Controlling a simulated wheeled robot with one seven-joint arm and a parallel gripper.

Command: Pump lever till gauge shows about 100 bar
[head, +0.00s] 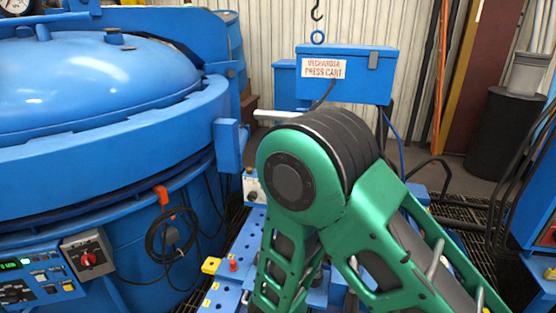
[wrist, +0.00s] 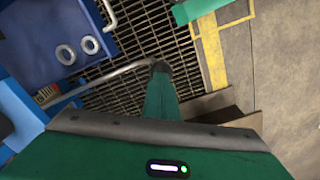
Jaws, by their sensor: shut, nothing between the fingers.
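In the wrist view a bent metal bar (wrist: 110,76), which looks like the pump lever, runs from the blue equipment at left toward my fingertips. My gripper (wrist: 161,68) is shut, with its dark tip at the right end of this bar. I cannot tell whether they touch. Nothing shows held between the fingers. In the head view my green arm hides the gripper, and I cannot pick out the lever there. A dial gauge (head: 14,5) is cut off at the top left corner above the blue furnace, too small to read. I cannot tell whether it is the pump's gauge.
The blue furnace (head: 100,85) with its domed lid fills the left. A blue box (head: 345,85) signed "PRESS CART" stands behind my arm. A black cable coil (head: 170,240) hangs on the furnace side. Floor grating (wrist: 118,45) and yellow marking (wrist: 212,50) lie below my gripper.

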